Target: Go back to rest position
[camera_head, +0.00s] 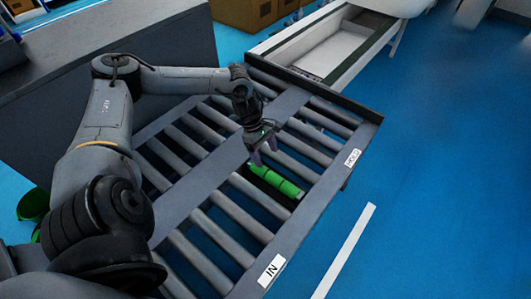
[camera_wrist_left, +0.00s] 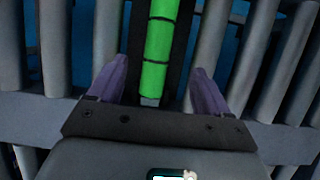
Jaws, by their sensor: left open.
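My left gripper (camera_head: 261,145) is over the roller conveyor (camera_head: 305,213), pointing down, with its two purple fingers spread. In the left wrist view the open fingers (camera_wrist_left: 158,90) stand on either side of a green cylinder (camera_wrist_left: 160,58) with dark bands, with nothing held between them. My right gripper is not in view.
The conveyor carries an "IN" label (camera_head: 271,270) and a second label (camera_head: 352,158) on its edge. A white tray (camera_head: 325,50) stands behind it, with cardboard boxes (camera_head: 245,12) at the back. A dark grey panel (camera_head: 110,60) is at the left. Blue floor (camera_head: 440,190) is open on the right.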

